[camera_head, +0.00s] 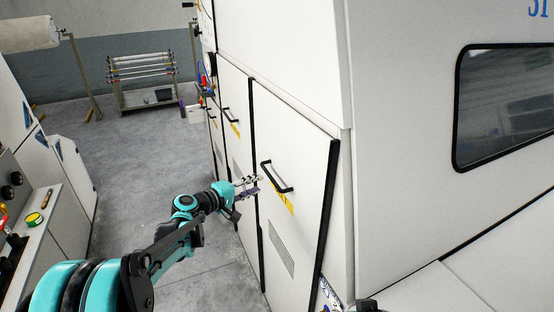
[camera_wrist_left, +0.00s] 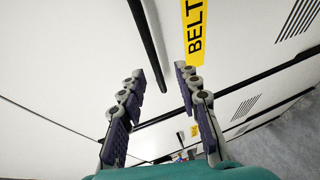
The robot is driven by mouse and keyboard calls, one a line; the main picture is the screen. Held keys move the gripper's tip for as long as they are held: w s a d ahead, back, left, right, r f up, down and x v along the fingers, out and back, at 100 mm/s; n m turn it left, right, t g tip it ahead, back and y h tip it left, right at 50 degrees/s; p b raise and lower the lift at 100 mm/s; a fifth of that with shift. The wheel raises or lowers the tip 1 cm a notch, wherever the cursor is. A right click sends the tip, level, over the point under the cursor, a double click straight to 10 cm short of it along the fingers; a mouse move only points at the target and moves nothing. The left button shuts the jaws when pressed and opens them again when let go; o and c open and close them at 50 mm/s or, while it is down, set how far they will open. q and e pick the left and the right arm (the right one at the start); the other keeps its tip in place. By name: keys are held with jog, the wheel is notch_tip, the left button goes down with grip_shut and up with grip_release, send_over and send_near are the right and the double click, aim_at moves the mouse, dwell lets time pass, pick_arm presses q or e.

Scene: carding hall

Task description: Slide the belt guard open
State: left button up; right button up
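The belt guard (camera_head: 300,140) is a tall white panel on the side of the machine, with dark edges, a black bar handle (camera_head: 276,177) and a yellow label (camera_head: 283,203) below it. In the left wrist view, the label (camera_wrist_left: 195,35) reads "BELT" and a black bar (camera_wrist_left: 147,35), apparently the handle, runs beside it. My left gripper (camera_head: 252,187) is just left of the handle in the head view. Its fingers (camera_wrist_left: 160,105) are spread apart with nothing between them, and the bar's end is beyond the fingertips. My right gripper is not clearly in view.
More white panels with black handles (camera_head: 230,115) continue farther along the machine. A bench (camera_head: 36,215) with a yellow-green roll (camera_head: 33,219) stands at left. A rack (camera_head: 145,80) stands at the back. The grey aisle floor (camera_head: 140,150) between is clear.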

aim_at(269, 176)
pick_arm(q)
jog(key=x, duration=0.5)
jog(key=r+x, duration=0.1)
jog(key=x, duration=0.2)
jog(key=shift+w, duration=0.25)
grip_shut()
